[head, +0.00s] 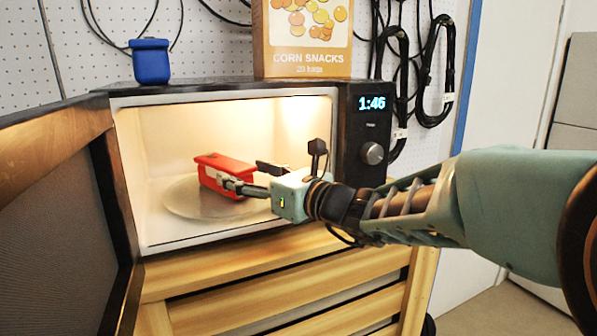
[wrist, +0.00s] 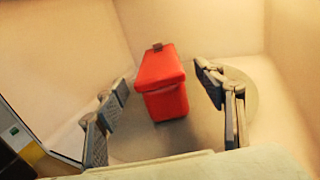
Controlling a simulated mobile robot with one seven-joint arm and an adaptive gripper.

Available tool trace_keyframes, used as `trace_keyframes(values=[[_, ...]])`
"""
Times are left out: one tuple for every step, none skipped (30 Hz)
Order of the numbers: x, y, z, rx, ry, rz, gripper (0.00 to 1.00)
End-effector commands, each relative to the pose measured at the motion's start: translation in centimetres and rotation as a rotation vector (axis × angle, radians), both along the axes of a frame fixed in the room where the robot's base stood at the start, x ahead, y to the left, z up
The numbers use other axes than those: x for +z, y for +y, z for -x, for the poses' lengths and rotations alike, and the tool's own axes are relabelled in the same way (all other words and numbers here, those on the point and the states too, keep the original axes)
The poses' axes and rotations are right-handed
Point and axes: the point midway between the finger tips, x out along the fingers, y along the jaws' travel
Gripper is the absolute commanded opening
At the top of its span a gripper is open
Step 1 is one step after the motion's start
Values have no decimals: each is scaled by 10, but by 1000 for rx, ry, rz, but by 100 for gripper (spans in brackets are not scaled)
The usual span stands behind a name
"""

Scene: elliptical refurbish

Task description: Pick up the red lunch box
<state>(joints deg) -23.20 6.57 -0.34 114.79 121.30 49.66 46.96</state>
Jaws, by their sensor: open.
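The red lunch box (head: 226,172) stands on the round plate (head: 188,204) inside the lit, open microwave (head: 225,108). In the wrist view the red lunch box (wrist: 161,85) is upright between the spread fingers, with a gap on each side. My gripper (head: 246,178) reaches into the microwave from the right and is open. The wrist view shows my gripper (wrist: 165,112) empty, its fingers on either side of the box's near end. One finger covers part of the box's lower front in the head view.
The microwave door (head: 55,200) hangs open on the left. A blue container (head: 150,62) and a corn snacks box (head: 308,38) stand on top of the microwave. The control panel (head: 368,135) edges the opening's right side. A slatted wooden stand (head: 250,262) supports the microwave.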

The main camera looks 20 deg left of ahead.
Motion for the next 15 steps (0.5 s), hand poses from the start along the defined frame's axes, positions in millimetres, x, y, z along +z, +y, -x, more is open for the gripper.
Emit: trace_keyframes(values=[[0, 3, -1, 1, 1, 0, 63], [0, 5, -2, 2, 0, 1, 63], [1, 9, -4, 3, 0, 1, 63], [1, 13, -5, 3, 0, 1, 63], [1, 17, -7, 3, 0, 2, 63], [2, 22, -10, 3, 1, 2, 63], [3, 27, -12, 3, 0, 1, 63], [3, 31, -14, 4, 2, 1, 63], [2, 36, -17, 3, 1, 2, 63], [2, 39, -19, 2, 0, 1, 63], [2, 42, -20, 2, 1, 2, 63], [2, 45, -22, 1, 0, 2, 63], [2, 46, -23, 1, 0, 1, 63], [2, 47, -23, 0, 0, 1, 63], [2, 48, -24, 0, -1, 2, 63]])
